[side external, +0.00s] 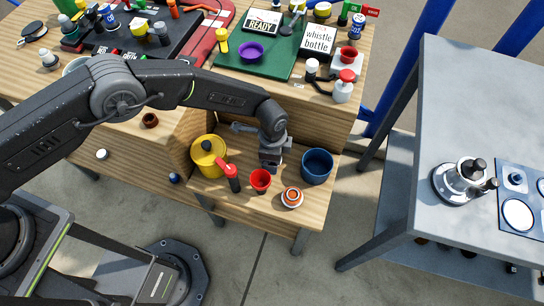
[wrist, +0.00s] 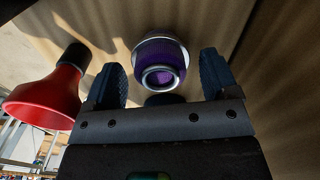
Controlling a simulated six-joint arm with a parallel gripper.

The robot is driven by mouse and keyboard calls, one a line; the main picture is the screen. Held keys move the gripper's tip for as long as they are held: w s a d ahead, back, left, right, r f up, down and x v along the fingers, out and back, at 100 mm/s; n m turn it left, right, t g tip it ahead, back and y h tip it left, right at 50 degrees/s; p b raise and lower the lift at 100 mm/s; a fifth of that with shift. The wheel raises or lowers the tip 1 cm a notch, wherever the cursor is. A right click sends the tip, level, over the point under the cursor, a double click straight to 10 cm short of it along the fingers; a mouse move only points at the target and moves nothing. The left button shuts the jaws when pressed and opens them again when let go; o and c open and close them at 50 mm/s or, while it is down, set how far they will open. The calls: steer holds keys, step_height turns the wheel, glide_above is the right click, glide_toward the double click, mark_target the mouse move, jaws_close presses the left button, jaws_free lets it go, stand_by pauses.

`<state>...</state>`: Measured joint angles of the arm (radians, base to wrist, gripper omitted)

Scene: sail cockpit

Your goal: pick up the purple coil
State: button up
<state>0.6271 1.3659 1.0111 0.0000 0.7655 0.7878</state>
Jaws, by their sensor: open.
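The purple coil (wrist: 162,62), a spool-like piece with pale grey rims, shows in the wrist view just ahead of my gripper. My gripper (wrist: 162,72) is open, with one dark finger on each side of the coil in the picture. I cannot tell whether the fingers touch it or how far it lies beyond them. In the side external view my gripper (side external: 270,162) points down over the lower wooden shelf. The coil is not visible there and seems hidden by the gripper.
A red horn (wrist: 40,100) with a dark handle is close left in the wrist view. Shelf walls are close behind.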

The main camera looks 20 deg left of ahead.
steer(key=shift+f, duration=0.85)
steer(key=shift+c, duration=0.2)
